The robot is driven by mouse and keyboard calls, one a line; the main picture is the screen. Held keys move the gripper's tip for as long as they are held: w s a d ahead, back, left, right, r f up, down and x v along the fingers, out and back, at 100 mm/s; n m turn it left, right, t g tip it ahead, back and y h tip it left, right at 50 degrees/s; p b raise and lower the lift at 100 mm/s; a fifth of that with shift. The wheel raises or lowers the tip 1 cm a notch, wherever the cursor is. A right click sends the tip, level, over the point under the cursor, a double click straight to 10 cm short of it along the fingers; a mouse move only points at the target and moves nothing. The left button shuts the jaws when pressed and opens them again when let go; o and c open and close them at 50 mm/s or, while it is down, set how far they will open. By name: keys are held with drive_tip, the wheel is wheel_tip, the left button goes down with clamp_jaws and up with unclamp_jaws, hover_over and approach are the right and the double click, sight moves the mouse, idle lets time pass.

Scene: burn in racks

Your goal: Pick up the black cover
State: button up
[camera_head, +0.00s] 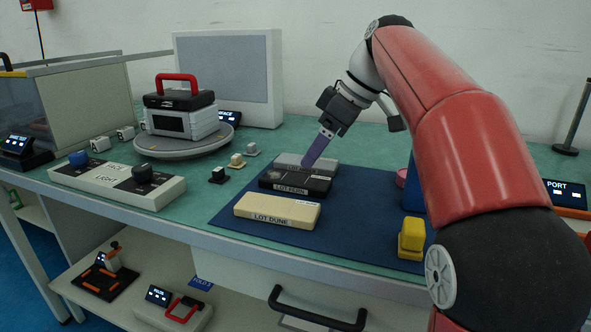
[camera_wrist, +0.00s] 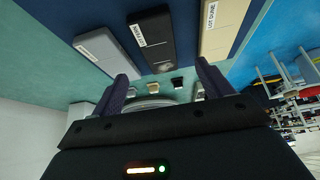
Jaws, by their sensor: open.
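A flat black piece labelled LOT (camera_head: 315,187), which fits the black cover, lies on the blue mat between a grey piece (camera_head: 326,169) and a beige piece (camera_head: 277,209). My gripper (camera_head: 308,163) points down at these pieces from behind, with a purple finger overlapping the grey piece in the head view. In the wrist view the fingers (camera_wrist: 162,74) are apart with nothing between them, and the black piece (camera_wrist: 153,42) lies beyond their tips. A second black-topped thing, a white case with a black lid (camera_head: 180,99) and red handle, stands on a turntable.
The round turntable (camera_head: 183,148) and a grey-screened panel (camera_head: 233,75) stand at the back. A light-control box (camera_head: 115,180) with knobs is at left, near small blocks (camera_head: 217,175). A yellow block (camera_head: 411,239) sits on the blue mat (camera_head: 347,230) at right. A drawer handle (camera_head: 317,311) juts out below.

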sight(297, 179)
drive_tip(key=b+x, duration=0.1)
drive_tip(key=x, duration=0.6)
drive_tip(key=shift+w+a+f+b, duration=0.1)
drive_tip(key=shift+w+f+b, duration=0.05)
drive_tip(key=shift+f+b, duration=0.15)
drive_tip(key=shift+c, duration=0.5)
drive_tip(key=c, duration=1)
drive_tip(key=shift+c, duration=0.2)
wheel_tip(297, 179, up, 10)
drive_tip(key=p, duration=0.3)
